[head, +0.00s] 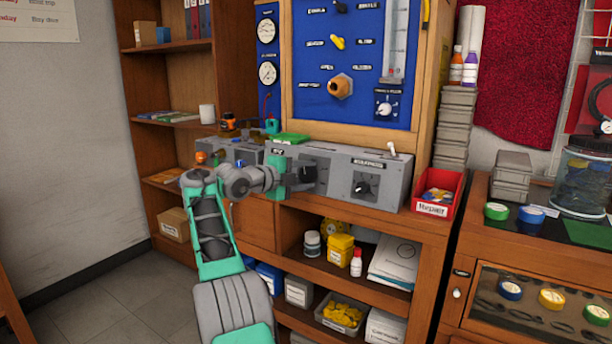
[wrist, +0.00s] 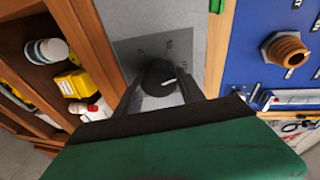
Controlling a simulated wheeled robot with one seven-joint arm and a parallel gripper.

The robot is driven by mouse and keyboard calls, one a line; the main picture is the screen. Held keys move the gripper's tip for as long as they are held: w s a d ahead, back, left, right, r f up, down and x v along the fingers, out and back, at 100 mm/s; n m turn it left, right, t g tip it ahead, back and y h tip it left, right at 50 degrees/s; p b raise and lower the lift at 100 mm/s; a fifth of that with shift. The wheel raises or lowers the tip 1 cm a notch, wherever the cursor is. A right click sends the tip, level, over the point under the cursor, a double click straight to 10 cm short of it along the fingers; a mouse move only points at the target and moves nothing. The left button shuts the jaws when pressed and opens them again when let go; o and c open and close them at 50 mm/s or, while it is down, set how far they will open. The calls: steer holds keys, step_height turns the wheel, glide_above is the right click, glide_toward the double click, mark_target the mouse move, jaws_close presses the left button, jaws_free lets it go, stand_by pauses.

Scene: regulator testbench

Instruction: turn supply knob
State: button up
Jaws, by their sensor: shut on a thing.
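A black knob (wrist: 158,75) with a white pointer line sits on a grey panel in the wrist view. Dial marks surround it, too small to read. My gripper (wrist: 161,88) has one finger on each side of the knob and is shut on it. In the head view my gripper (head: 302,175) is at the left dial on the front of the grey bench unit (head: 336,196). There it partly hides the knob, and I cannot read a supply label. A second black knob (head: 363,186) is farther right on the same unit, under a label.
A blue panel (head: 310,60) with gauges, a yellow lever and a brass fitting (head: 340,86) stands above the unit. A red bin (head: 438,192) is at its right end. A green item (head: 291,139) lies on top. Shelves below hold bottles and boxes.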

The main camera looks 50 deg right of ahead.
steer(key=shift+f+m, duration=0.1)
steer(key=shift+m, duration=1.2)
steer(key=shift+y, duration=0.3)
steer(key=o, duration=1.4)
steer(key=shift+c, duration=0.2)
steer(key=s+v, duration=0.1)
steer(key=v, duration=0.6)
steer(key=shift+w+a, duration=0.45)
steer(key=shift+w, duration=0.05)
